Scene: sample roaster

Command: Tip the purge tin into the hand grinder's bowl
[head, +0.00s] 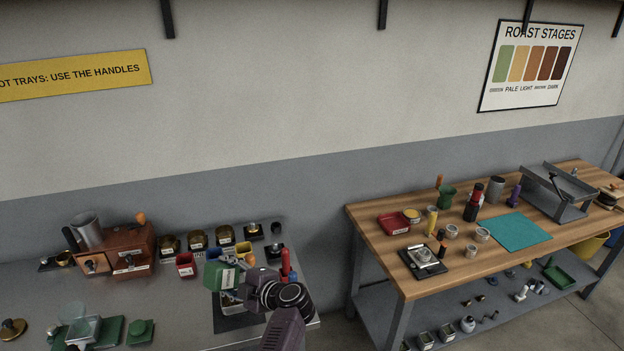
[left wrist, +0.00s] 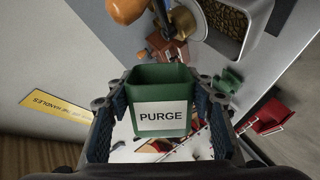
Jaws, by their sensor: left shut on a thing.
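The green purge tin (head: 223,279) has a white label and is open at the top. It is in my left gripper (head: 236,287), above the grey bench. In the left wrist view the tin (left wrist: 160,119) sits between both fingers, its PURGE label facing the camera; its inside looks empty as far as I see. A red-brown machine (head: 128,249) with a grey cylinder on top and an orange knob stands left of the tin. I cannot tell which thing is the hand grinder's bowl. My right gripper is out of view.
Green items (head: 140,331) lie at the front left. A wooden table (head: 375,232) with a teal mat (head: 516,232) stands to the right, beyond a gap.

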